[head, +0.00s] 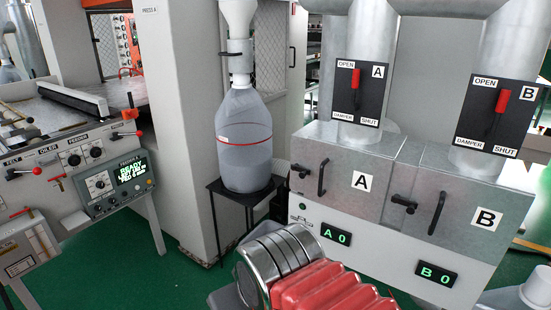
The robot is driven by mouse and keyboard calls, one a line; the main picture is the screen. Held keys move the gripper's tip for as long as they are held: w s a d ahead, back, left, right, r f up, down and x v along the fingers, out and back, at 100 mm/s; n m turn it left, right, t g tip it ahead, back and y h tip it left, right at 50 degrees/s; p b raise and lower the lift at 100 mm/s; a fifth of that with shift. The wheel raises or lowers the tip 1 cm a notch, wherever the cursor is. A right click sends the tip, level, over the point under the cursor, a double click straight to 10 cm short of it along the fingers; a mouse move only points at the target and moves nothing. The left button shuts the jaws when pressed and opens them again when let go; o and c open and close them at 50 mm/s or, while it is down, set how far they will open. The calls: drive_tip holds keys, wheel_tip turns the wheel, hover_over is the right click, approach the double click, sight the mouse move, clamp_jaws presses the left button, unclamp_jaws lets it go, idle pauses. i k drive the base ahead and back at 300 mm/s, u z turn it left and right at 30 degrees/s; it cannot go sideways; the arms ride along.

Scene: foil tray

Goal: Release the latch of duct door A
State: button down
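Duct door A (345,200) is a grey metal door on the front of the duct box in the head view, right of centre, marked with a white A label. It looks closed. Its latch (300,171) is a small black lever with a knob at the door's left edge. I cannot tell from here whether it is engaged. A black upright pull handle (321,178) is just right of the latch. My gripper is not in view. Only silver rings and a red ribbed sleeve, apparently my arm, show at the bottom, below and in front of door A.
Duct door B (470,245), with its own latch (404,203) and handle (437,213), is to the right. Damper levers A (355,78) and B (503,101) stand near OPEN. A plastic jug (243,150) on a black stand (214,187) is close on the left.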

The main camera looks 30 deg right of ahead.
sight(304, 171)
drive_tip(key=i, duration=1.05)
drive_tip(key=z, duration=0.45)
